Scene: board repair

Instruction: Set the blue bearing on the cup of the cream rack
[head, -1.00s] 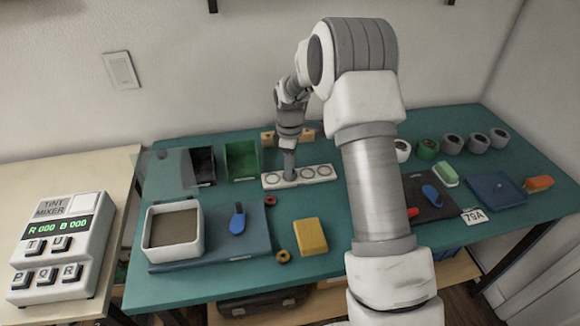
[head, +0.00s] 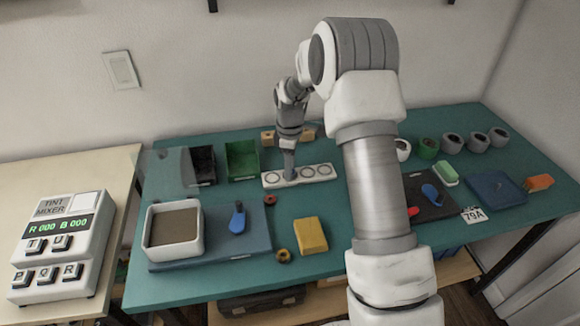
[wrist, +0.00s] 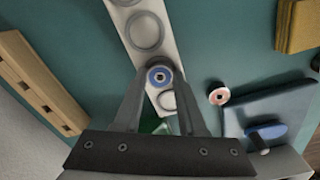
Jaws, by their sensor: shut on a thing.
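The cream rack (head: 325,173) is a pale strip with a row of round cups, lying near the back of the green table. It also shows in the wrist view (wrist: 133,13), running down toward my fingers. My gripper (head: 289,174) points down at the rack, left of its middle. In the wrist view my gripper (wrist: 160,82) is shut on the blue bearing (wrist: 151,75), a small blue ring with a pale, dark-centred middle. The bearing is over the rack, between two visible cup rings. I cannot tell whether it touches the rack. In the head view the bearing is hidden.
A wooden rack with square holes (wrist: 40,80) lies behind the cream rack. A red ring (head: 270,199), a yellow block (head: 310,235) and a blue mat (head: 255,231) lie in front. A green bin (head: 242,160) stands left; several rollers (head: 452,143) stand right.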

